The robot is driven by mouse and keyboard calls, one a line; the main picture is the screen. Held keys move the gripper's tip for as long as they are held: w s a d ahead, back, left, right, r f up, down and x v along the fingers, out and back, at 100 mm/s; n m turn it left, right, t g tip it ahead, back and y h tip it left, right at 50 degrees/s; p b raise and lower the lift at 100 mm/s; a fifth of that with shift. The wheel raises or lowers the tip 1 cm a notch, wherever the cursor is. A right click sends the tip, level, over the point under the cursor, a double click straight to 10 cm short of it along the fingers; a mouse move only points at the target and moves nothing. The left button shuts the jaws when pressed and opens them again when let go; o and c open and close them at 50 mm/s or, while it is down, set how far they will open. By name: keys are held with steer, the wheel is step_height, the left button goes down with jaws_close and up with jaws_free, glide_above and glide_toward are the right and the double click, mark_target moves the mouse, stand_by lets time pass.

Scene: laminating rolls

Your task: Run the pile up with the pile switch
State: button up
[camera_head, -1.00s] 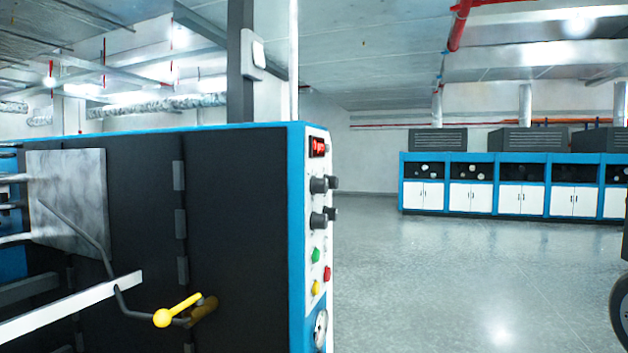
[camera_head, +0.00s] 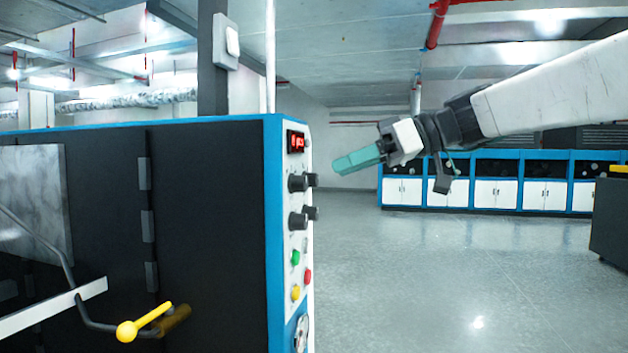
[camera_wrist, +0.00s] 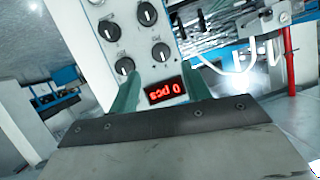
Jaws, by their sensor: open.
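The control panel (camera_head: 297,210) is the narrow white end face of a blue and black machine. It carries a red display (camera_head: 296,142), several black knobs (camera_head: 298,183), and green (camera_head: 295,258), red (camera_head: 308,276) and yellow (camera_head: 295,292) buttons. I cannot tell which control is the pile switch. My gripper (camera_head: 342,167) is to the right of the panel, pointing left toward it, apart from it. In the wrist view my gripper's green fingers (camera_wrist: 159,73) are spread and empty. The display (camera_wrist: 165,90) shows between them, with knobs (camera_wrist: 124,66) beyond the tips.
A yellow-ended lever (camera_head: 127,331) and a pale bar (camera_head: 55,310) stick out at the machine's lower left. A row of blue and white cabinets (camera_head: 495,193) stands at the back. A dark box (camera_head: 612,225) is at the right. The grey floor between is clear.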

mark_target(306, 183)
steer(key=x, duration=0.7)
steer(key=shift+s, duration=0.1)
steer(key=shift+d, duration=0.1)
steer(key=c, duration=1)
